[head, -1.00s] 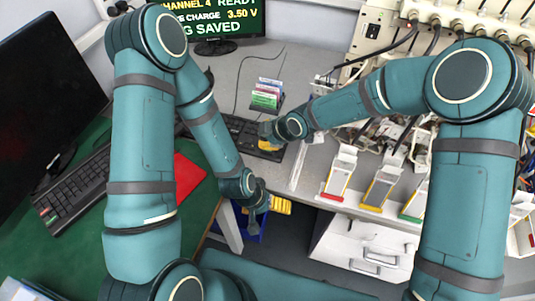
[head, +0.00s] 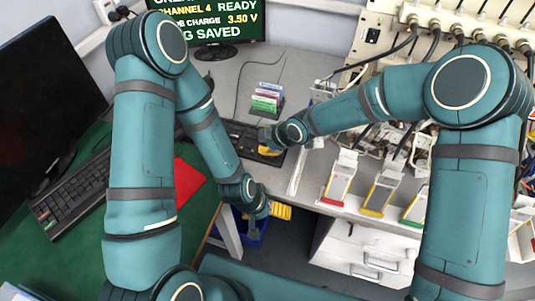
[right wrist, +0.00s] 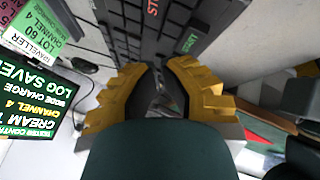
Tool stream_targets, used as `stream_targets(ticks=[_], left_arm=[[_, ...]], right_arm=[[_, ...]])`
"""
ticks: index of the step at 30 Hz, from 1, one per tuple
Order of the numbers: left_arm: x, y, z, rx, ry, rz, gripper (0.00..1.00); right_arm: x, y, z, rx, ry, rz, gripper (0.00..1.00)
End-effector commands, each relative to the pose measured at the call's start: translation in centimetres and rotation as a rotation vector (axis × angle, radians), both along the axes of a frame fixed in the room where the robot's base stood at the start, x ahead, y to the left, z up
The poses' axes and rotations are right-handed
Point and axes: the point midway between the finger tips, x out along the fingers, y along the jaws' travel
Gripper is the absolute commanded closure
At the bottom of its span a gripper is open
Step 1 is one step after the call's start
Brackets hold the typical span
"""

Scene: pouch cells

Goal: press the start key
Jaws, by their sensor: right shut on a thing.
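The tester's dark keyboard (head: 238,130) lies on the grey bench below the monitor. In the right wrist view its keys (right wrist: 120,20) fill the top, with a red-lettered key (right wrist: 152,8) and a green-lettered key (right wrist: 188,43) whose word is partly readable as START. My right gripper (head: 268,148) is low at the keyboard's right end; the head view does not show whether it touches. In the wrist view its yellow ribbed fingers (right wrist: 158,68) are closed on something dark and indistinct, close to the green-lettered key. My left gripper (head: 260,207) hangs near the bench's front edge, its jaws unclear.
A monitor (head: 218,30) reads CHANNEL 4 READY and LOG SAVED. A rack of coloured cards (head: 266,98) stands behind the keyboard. Coloured-edged holders (head: 380,190) stand to the right. A second keyboard (head: 70,200) lies on the green mat, left. A blue bin (head: 242,232) is below.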

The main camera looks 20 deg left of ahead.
Motion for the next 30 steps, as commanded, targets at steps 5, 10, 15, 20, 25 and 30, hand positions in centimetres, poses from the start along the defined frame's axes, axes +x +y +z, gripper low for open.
stream_targets(ticks=[5, 10, 15, 20, 25, 30], left_arm=[[0.00, 0.00, 0.00, 0.000, 0.000, 0.000, 0.00], [0.00, 0.00, 0.00, 0.000, 0.000, 0.000, 0.00], [0.00, 0.00, -0.08, 0.000, 0.000, 0.000, 0.00], [0.00, 0.00, -0.40, 0.000, 0.000, 0.000, 0.00], [-0.01, 0.00, -0.51, 0.000, 0.000, 0.000, 0.00], [0.00, 0.00, -0.47, 0.000, 0.000, 0.000, 0.00]], right_arm=[[0.00, 0.00, 0.00, 0.000, 0.000, 0.000, 1.00], [0.00, 0.00, 0.00, 0.000, 0.000, 0.000, 1.00], [-0.01, 0.00, -0.13, 0.000, 0.000, 0.000, 1.00], [-0.02, 0.01, -0.67, 0.000, 0.000, 0.000, 1.00], [0.00, 0.01, -0.91, 0.000, 0.000, 0.000, 1.00], [0.00, 0.01, -0.86, 0.000, 0.000, 0.000, 1.00]])
